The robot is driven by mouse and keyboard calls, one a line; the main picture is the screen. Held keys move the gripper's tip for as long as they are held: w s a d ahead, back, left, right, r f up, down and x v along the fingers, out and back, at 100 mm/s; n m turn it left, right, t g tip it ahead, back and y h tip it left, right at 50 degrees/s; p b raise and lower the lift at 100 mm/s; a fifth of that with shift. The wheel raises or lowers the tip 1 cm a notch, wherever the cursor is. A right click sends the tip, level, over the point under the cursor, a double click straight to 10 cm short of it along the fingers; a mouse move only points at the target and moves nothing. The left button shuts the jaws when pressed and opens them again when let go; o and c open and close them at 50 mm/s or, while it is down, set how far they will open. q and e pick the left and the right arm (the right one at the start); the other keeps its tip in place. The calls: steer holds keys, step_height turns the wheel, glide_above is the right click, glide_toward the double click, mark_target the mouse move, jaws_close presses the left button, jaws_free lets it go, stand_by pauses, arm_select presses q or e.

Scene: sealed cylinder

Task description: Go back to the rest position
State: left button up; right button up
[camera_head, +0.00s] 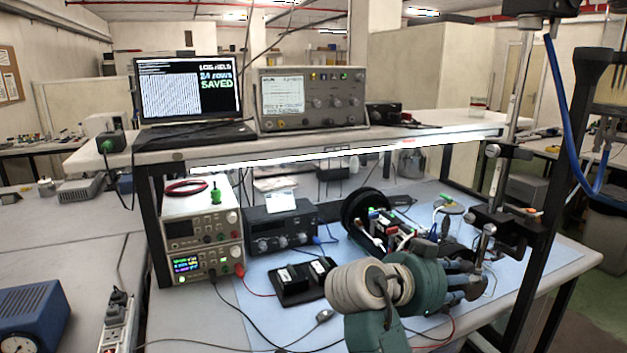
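One of my arms rises from the bottom edge right of centre. I take it for my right arm. Its grey-green gripper (474,282) points right over the blue mat, close to the vertical metal post (486,246) of a stand. Whether it touches the post, and how wide the fingers are, I cannot tell. No held object is visible. My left gripper is not in view. An open electronics assembly (388,236) with a round black end (364,208) lies on the mat behind my arm, partly hidden by it.
A bench shelf (330,146) carries a laptop (187,90) reading "SAVED" and an oscilloscope (312,99). Power supplies (203,232), a black instrument (282,229) and a black tray (302,281) stand left of my arm. Cables cross the mat. A dark upright (571,130) stands at right.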

steer(key=s+f+n+g+y, duration=0.1)
steer(key=s+f+n+y, duration=0.3)
steer(key=f, duration=0.8)
steer(key=s+f+n+y, duration=0.2)
steer(key=s+f+n, duration=0.35)
steer(key=f, duration=0.65)
steer(key=s+a+f+n+g+y, duration=0.1)
steer(key=s+a+f+n+y, duration=0.15)
steer(key=s, duration=0.55)
steer(key=s+a+f+n+y, duration=0.2)
steer(key=s+f+n, duration=0.2)
steer(key=s, duration=0.3)
steer(key=s+a+f+n+g+y, duration=0.1)
steer(key=s+a+f+n+y, duration=0.15)
steer(key=s, duration=0.55)
step_height(320, 180, down, 26)
steer(key=s+g, duration=0.1)
steer(key=g, duration=0.1)
steer(key=s+d+f, duration=0.2)
steer(key=s+f, duration=1.5)
steer(key=shift+s+d+f+n+g+h, duration=0.15)
steer(key=shift+s+d+n+g+h, duration=0.2)
steer(key=shift+n+g+h, duration=0.1)
